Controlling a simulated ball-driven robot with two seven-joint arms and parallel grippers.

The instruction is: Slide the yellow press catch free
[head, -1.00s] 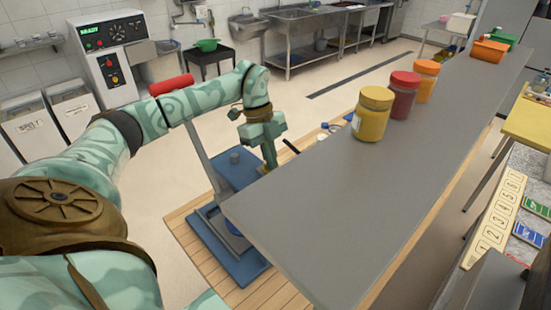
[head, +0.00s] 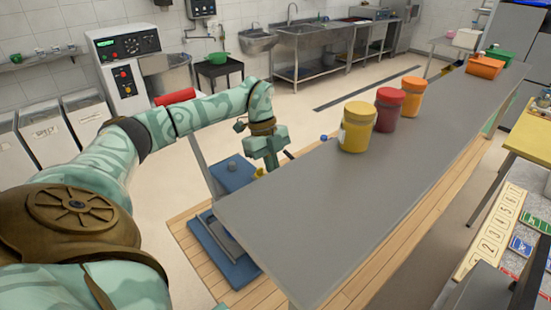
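A blue press (head: 225,255) with a grey lever and a red handle grip (head: 175,96) stands on a wooden slatted platform at the left end of the grey counter. A small yellow piece (head: 259,172), seemingly the press catch, shows at the upper part of the press, just left of my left gripper's tips. My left gripper (head: 272,167) points down beside it, close to the counter's left edge. I cannot tell whether it touches the yellow piece or whether its fingers are open. My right gripper is not in view.
The long grey counter (head: 310,205) lies right of my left gripper, its near part clear. Yellow (head: 356,127), red (head: 387,109) and orange (head: 412,96) jars stand on it, with an orange bin (head: 485,67) farther back. The wooden platform (head: 197,270) surrounds the press.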

